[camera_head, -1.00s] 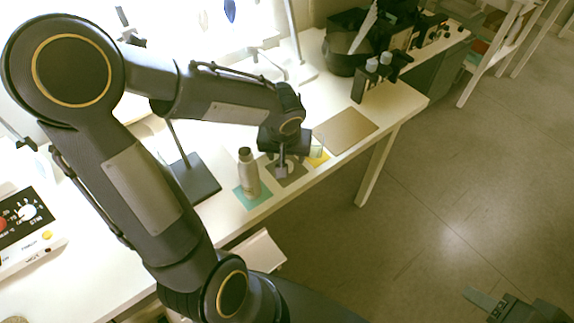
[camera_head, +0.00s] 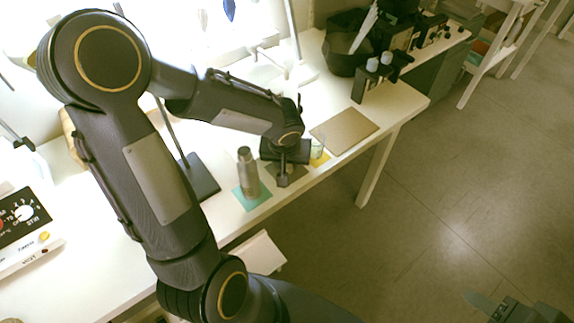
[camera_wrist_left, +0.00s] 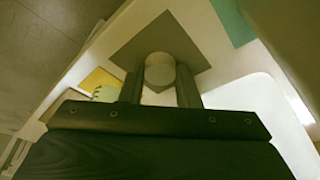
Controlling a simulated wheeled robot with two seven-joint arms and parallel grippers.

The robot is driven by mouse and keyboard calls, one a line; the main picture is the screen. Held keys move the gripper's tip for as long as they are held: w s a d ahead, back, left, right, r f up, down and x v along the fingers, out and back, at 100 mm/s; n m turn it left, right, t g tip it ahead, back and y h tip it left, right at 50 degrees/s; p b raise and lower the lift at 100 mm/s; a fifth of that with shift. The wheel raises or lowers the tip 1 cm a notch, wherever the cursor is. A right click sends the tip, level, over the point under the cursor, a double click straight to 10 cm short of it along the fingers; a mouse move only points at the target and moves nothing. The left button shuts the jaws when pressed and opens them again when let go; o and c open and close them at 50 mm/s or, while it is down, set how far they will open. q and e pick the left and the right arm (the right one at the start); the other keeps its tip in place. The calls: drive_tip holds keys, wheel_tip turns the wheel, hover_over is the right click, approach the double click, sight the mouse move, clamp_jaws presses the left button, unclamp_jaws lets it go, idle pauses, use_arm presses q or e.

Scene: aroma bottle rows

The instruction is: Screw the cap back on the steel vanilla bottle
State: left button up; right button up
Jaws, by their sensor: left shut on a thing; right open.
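The steel bottle (camera_head: 248,175) stands upright on a teal mat (camera_head: 262,199) near the table's front edge. My left gripper (camera_head: 284,181) is to the right of the bottle, apart from it, pointing down over a grey mat (camera_head: 298,177). In the left wrist view, my left gripper (camera_wrist_left: 160,85) is shut on a small round pale thing (camera_wrist_left: 160,68), seemingly the cap, with the grey mat (camera_wrist_left: 135,50) behind it. The teal mat (camera_wrist_left: 233,20) shows at the top right there. My right gripper (camera_head: 488,302) is open, low at the right, away from the table and partly out of frame.
A small pale jar (camera_head: 317,149) stands on a yellow mat (camera_head: 320,160) just right of my left gripper. A brown board (camera_head: 345,130) lies farther right. A control box (camera_head: 25,225) sits at far left.

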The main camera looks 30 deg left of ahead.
sight(287, 166)
use_arm(q)
drive_tip(key=shift+c, duration=0.6)
drive_tip(key=shift+r, duration=0.15)
drive_tip(key=shift+r, duration=0.35)
wheel_tip(287, 166, up, 2)
drive_tip(key=shift+w+r+p, duration=0.1)
drive_tip(key=shift+r+p, duration=0.05)
drive_tip(key=shift+p, duration=0.4)
drive_tip(key=s+d+r, duration=0.7)
drive_tip(key=d+r, duration=0.2)
drive_tip(key=d, duration=0.3)
drive_tip(key=shift+s+r, duration=0.35)
drive_tip(key=shift+r, duration=0.05)
drive_tip(key=shift+a, duration=0.1)
